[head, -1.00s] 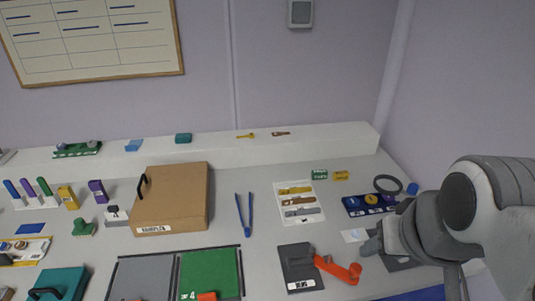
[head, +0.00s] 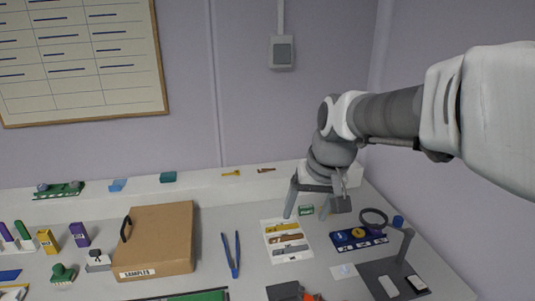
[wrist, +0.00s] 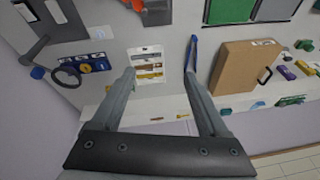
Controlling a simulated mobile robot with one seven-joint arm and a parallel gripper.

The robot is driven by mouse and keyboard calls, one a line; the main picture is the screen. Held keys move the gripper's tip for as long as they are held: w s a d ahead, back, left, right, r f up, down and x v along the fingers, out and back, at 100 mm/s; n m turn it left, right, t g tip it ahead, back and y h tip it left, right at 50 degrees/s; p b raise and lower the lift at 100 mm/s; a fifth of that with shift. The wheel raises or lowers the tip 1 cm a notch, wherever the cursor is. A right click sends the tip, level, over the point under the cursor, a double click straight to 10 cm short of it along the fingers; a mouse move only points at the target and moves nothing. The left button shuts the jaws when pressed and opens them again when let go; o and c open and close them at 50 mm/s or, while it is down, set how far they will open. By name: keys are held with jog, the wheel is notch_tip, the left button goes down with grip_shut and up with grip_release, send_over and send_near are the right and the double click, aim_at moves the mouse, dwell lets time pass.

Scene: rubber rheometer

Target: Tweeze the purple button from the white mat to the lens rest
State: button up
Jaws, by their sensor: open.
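My gripper (head: 308,212) is open and empty, raised at the back right of the bench; its two fingers also frame the wrist view (wrist: 160,74). Blue tweezers (head: 231,256) lie on the bench between the samples box and a white card with clips; they also show in the wrist view (wrist: 191,52). A small white mat (head: 343,271) lies at the front right. I cannot make out a purple button on it. A dark plate with an upright post (head: 402,247) stands right of the mat, below a black ring (head: 373,216). I cannot tell which part is the lens rest.
The brown samples box (head: 155,240) stands left of the tweezers. The white card (head: 286,240) holds several clips. A blue tray (head: 358,238) lies behind the mat. A raised white ledge (head: 215,185) runs along the back. Bare bench surrounds the tweezers.

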jog(key=w+a+f, duration=0.4)
jog(key=w+a, duration=0.1)
jog(key=w, duration=0.1)
jog(key=n+g+h+p, duration=0.1)
jog(key=n+g, duration=0.1)
send_over(233, 260)
jog(key=s, duration=0.1)
notch_tip(233, 260, down, 18)
jog(key=shift+s+d, duration=0.1)
jog(key=shift+s, duration=0.05)
jog(key=f+b, duration=0.1)
jog(key=f, duration=0.2)
jog(key=f+b, duration=0.2)
jog(key=f, duration=0.1)
jog(key=f+b, duration=0.2)
jog(key=f, duration=0.1)
jog(key=shift+w, duration=0.4)
jog(key=shift+r, duration=0.1)
